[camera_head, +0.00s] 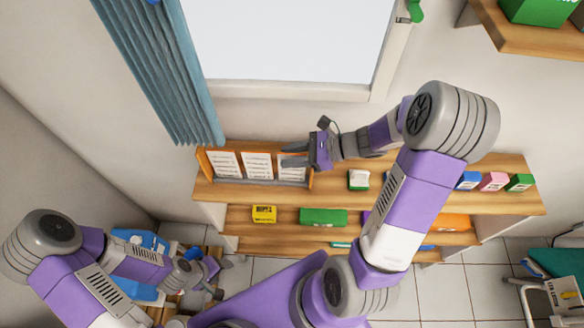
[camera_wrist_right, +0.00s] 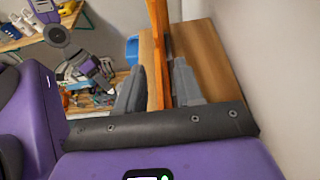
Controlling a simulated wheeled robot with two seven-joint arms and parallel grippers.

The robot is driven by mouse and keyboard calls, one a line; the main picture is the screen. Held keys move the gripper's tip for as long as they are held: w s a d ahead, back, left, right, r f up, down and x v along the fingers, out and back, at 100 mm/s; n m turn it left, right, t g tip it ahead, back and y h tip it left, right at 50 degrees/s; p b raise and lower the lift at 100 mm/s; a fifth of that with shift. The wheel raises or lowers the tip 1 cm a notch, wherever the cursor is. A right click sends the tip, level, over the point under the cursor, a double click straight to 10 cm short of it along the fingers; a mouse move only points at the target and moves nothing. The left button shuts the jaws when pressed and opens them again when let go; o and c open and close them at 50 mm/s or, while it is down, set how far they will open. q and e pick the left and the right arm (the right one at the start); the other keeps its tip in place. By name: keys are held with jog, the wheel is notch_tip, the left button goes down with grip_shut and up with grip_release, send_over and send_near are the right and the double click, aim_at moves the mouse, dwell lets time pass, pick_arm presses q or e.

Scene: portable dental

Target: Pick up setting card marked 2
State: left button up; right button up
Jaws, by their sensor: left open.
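Three white setting cards stand side by side in an orange wooden rack (camera_head: 206,165) on the shelf top: a left card (camera_head: 225,165), a middle card (camera_head: 258,166) and a right card (camera_head: 292,174). Their marks are too small to read, so I cannot tell which is 2. My right gripper (camera_head: 296,155) is at the rack's right end, partly over the right card. In the right wrist view its fingers (camera_wrist_right: 158,85) are apart, one either side of an upright orange wooden panel (camera_wrist_right: 157,45). My left gripper (camera_head: 216,277) is open and low at the left, away from the cards.
The wooden shelf (camera_head: 420,196) holds a green-and-white box (camera_head: 358,180) and several small boxes at right. A yellow box (camera_head: 264,214) and green box (camera_head: 323,217) are on the lower shelf. A blue curtain (camera_head: 160,70) hangs behind, left of the window.

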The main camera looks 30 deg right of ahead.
grip_shut()
jog(key=shift+r, duration=0.15)
